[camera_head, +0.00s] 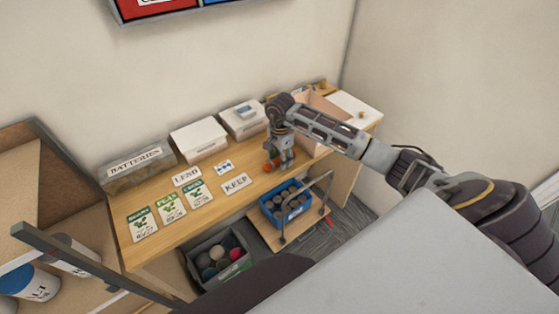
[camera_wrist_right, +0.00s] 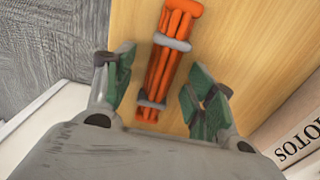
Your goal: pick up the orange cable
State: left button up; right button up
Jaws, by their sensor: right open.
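The orange cable (camera_wrist_right: 180,25) is a folded bundle held by two grey ties, lying on the wooden tabletop in the right wrist view. In the head view only a small orange part of it (camera_head: 268,168) shows beside my right gripper (camera_head: 280,165), which points down over the table. In the right wrist view the right gripper (camera_wrist_right: 162,98) is open, its green-padded fingers on either side of the bundle, with gaps between the pads and the cable. I cannot tell the exact height of the fingertips. My left gripper does not show.
On the wooden table (camera_head: 160,232) stand a grey BATTERIES box (camera_head: 135,170), white boxes (camera_head: 198,140), seed packets (camera_head: 170,207) and LEND and KEEP (camera_head: 236,184) labels. An open pinkish box (camera_head: 322,108) is right of the gripper. A blue crate (camera_head: 286,203) sits on a cart below.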

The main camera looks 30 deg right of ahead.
jog(key=shift+c, duration=0.5)
jog(key=c, duration=1.1)
jog(key=shift+o, duration=0.2)
jog(key=shift+r, duration=0.1)
notch_tip(320, 180, up, 10)
jog(key=b, duration=0.1)
jog(key=shift+b, duration=0.4)
